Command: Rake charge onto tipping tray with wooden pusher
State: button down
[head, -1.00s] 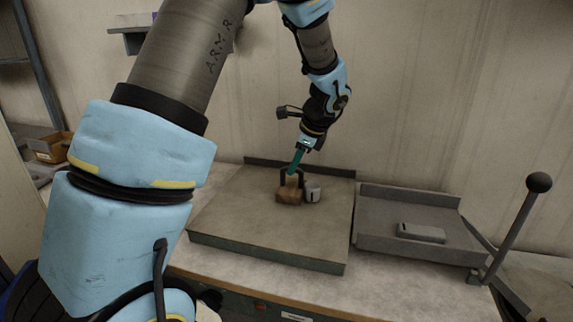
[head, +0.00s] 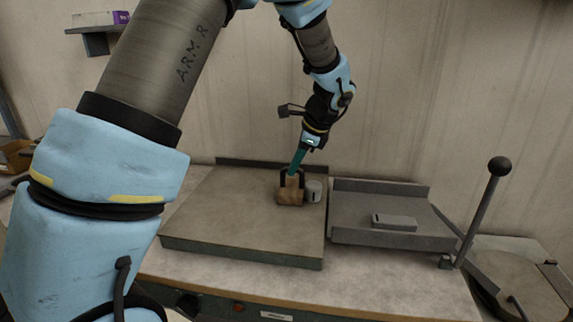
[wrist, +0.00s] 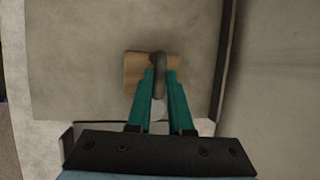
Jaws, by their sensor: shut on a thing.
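The wooden pusher (head: 290,195) is a brown block with a dark arched handle. It stands on the flat grey plate (head: 235,225), near its right edge. My gripper (head: 294,171) is shut on the handle from above; the wrist view shows its green fingers either side of the handle (wrist: 159,70) and the wooden block (wrist: 134,72) beneath. A small pale grey cylinder (head: 314,191), probably the charge, stands close against the pusher's right side; I cannot tell whether they touch. The tipping tray (head: 345,215) lies just right of the plate.
A flat grey block (head: 394,222) lies on the tray. A lever with a black ball knob (head: 499,167) rises at the tray's right. A low back rail (head: 250,163) edges the plate. The plate's left and front are clear.

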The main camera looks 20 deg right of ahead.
jog(key=shift+s+d+p, duration=1.3)
jog(key=shift+s+d, duration=1.1)
jog(key=shift+d, duration=1.95)
jog(key=shift+s+d+p, duration=1.3)
jog(key=shift+s+d, duration=1.05)
jog(key=shift+d, duration=2)
notch_tip(320, 180, up, 7)
jog(key=w+a+p, duration=0.1)
jog(key=a+p, duration=0.1)
jog(key=p, duration=0.2)
jog(key=shift+w+a, duration=0.15)
jog(key=shift+a, duration=0.1)
